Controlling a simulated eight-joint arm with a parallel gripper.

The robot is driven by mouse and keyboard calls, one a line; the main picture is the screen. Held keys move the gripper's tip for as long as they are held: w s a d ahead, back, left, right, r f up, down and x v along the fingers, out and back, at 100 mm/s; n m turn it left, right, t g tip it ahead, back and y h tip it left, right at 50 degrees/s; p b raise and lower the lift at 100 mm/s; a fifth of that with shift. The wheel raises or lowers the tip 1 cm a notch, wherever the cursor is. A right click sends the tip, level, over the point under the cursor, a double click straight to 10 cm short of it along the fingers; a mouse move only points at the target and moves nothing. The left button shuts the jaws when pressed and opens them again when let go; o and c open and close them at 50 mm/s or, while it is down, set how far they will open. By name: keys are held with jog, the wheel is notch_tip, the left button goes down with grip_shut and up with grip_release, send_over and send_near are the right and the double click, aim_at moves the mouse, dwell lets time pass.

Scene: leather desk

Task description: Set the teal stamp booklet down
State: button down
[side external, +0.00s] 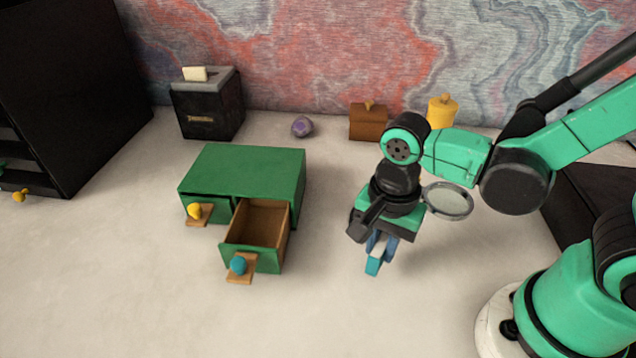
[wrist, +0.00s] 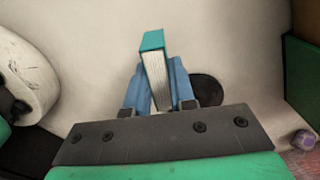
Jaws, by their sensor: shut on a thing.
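My gripper (side external: 379,247) is shut on the teal stamp booklet (side external: 373,266). It points downward over the desk, to the right of the green drawer box. In the wrist view my gripper's blue fingers (wrist: 160,88) press on both sides of the booklet (wrist: 153,58), which shows a teal cover edge and white pages. The booklet's upper part in the side view is hidden between the fingers. I cannot tell its exact height above the desk.
The green drawer box (side external: 243,172) has its blue-knobbed drawer (side external: 255,235) pulled open and empty. A black box (side external: 207,104), purple stone (side external: 302,126), brown box (side external: 368,122) and yellow jar (side external: 441,110) stand along the wall. A magnifying glass (side external: 448,201) shows beside my gripper. The front desk is clear.

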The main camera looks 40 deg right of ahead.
aim_at(379, 257)
jog(key=shift+f, duration=1.55)
jog(key=c, duration=0.7)
grip_release()
jog(key=shift+c, duration=0.2)
jog(key=shift+r, duration=0.1)
notch_tip(379, 257, up, 12)
jog(key=shift+f, duration=0.15)
jog(key=shift+w+d+r+n+t, duration=0.15)
jog(key=shift+w+d+n+t, duration=0.9)
jog(key=shift+n, duration=1.2)
jog(key=shift+w+d+r+n+t, duration=0.1)
jog(key=shift+w+d+n+t, duration=0.5)
jog(key=shift+d+n+t, duration=1.25)
jog(key=shift+w+d+r+n+t, duration=0.15)
jog(key=shift+w+d+n+t, duration=0.65)
jog(key=shift+n, duration=1.9)
